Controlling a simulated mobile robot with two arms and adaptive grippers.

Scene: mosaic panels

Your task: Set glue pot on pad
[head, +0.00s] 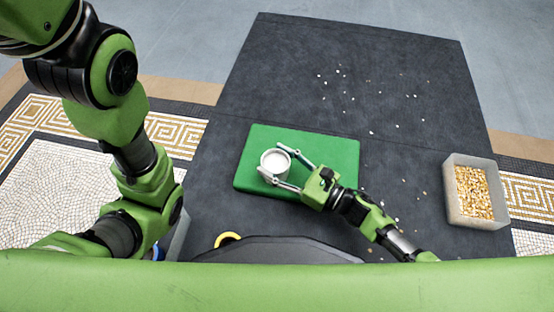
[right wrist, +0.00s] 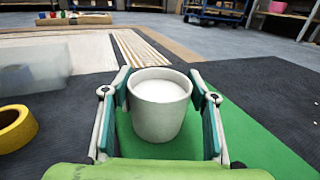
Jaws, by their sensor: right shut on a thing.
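The glue pot (head: 275,163) is a light grey round pot with white contents. It is upright over the green pad (head: 335,150), toward the pad's left side. My right gripper (head: 284,166) is shut on the glue pot, with one finger on each side of it. In the right wrist view the pot (right wrist: 159,108) is between the fingers, with the green pad (right wrist: 240,140) under and beside it. Whether its base touches the pad is hard to tell. My left arm comes in at the left of the head view; its gripper is not visible.
A grey bin of yellowish tesserae (head: 474,192) stands at the right. Small pale chips lie scattered on the dark mat (head: 300,60). A yellow tape roll (head: 227,239) is near the bottom edge and also shows in the right wrist view (right wrist: 16,128). Mosaic panels flank the mat.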

